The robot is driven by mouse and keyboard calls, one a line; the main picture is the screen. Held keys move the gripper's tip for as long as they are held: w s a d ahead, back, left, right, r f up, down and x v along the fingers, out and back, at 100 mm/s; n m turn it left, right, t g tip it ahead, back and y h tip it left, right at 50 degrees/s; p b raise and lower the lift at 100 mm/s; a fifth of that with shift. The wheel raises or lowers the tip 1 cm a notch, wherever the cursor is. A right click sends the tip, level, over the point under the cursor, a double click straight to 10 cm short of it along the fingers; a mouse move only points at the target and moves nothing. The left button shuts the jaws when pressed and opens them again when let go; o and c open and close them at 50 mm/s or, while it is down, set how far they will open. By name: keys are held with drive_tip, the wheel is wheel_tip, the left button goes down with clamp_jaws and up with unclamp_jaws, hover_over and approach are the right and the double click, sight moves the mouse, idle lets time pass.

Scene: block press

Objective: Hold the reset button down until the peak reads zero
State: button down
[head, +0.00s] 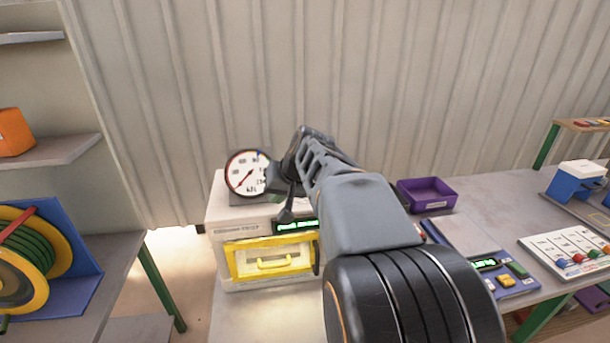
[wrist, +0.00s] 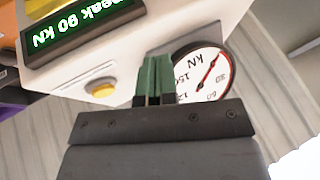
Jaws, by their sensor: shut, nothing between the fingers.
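The press (head: 220,212) is a pale cabinet with a yellow-framed front door. Its dark display (head: 297,225) is partly hidden by my arm; in the wrist view the display (wrist: 85,22) reads "peak 90 kN" in green, tilted in the picture. A round yellow button (wrist: 103,89) on a pale plate sits below the display there; I take it as the reset button. It is hidden in the head view. My gripper (wrist: 157,62) has its green fingers shut and empty, to the right of the button in the wrist view, not over it. Whether the fingertips touch the panel is unclear.
A round gauge (head: 247,173) with a red needle stands on the press's top left; it is close beside the fingers in the wrist view (wrist: 208,72). A purple tray (head: 428,194) and a blue-framed panel (head: 507,281) with buttons lie on the right bench.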

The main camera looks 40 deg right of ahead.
drive_tip(key=w+d+r+m+t+p, duration=0.2)
drive_tip(key=w+d+r, duration=0.1)
drive_tip(key=d+r, duration=0.5)
drive_tip(key=d, duration=0.3)
drive_tip(key=shift+w+d+r+p, duration=0.3)
drive_tip(key=shift+d, duration=0.05)
drive_tip(key=shift+f, duration=0.1)
wheel_tip(320, 180, down, 8)
drive_tip(key=b, duration=0.5)
drive_tip(key=shift+r+b, duration=0.25)
drive_tip(key=shift+b, duration=0.1)
drive_tip(key=shift+f+b, duration=0.55)
drive_tip(key=shift+f, duration=0.05)
drive_tip(key=shift+f, duration=0.2)
idle(0.6)
drive_tip(key=shift+f+b, duration=0.2)
drive_tip(key=shift+b, duration=0.3)
